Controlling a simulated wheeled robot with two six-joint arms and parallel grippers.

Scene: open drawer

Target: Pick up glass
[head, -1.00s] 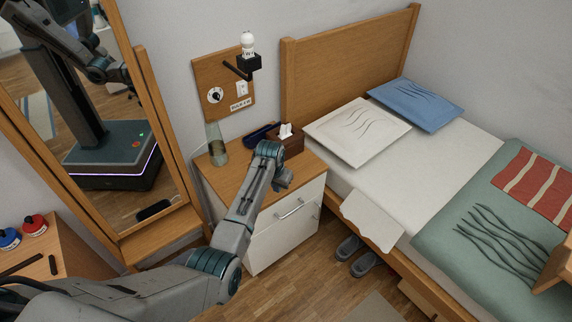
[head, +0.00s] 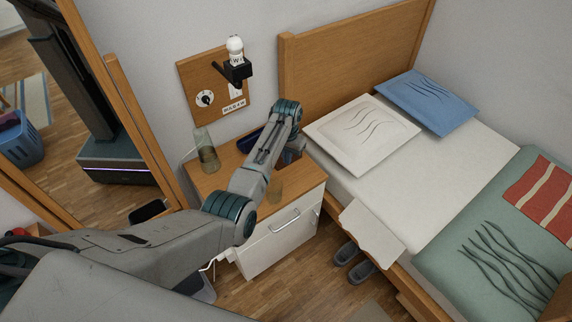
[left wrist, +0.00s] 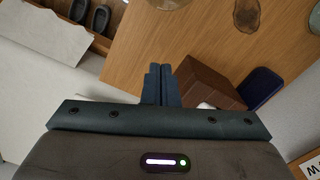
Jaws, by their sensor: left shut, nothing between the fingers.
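A clear glass (head: 275,190) stands near the front of the bedside cabinet top, beside my left forearm in the head view. A rounded piece at the top edge of the left wrist view (left wrist: 167,4) may be this glass, but it is cut off. A taller clear vessel (head: 207,153) with a brownish lower part stands at the cabinet's back left. My left gripper (left wrist: 162,85) is shut and empty, on the bed side of the cabinet. Its fingertips are not clear in the head view. My right gripper is not in view.
The wooden cabinet top (left wrist: 150,40) is largely bare. A brown tissue box (left wrist: 205,88) and a dark blue item (left wrist: 262,88) lie close to my left gripper. The bed (head: 430,175) borders the right, a mirror the left. A holder (head: 236,70) juts from the wall panel.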

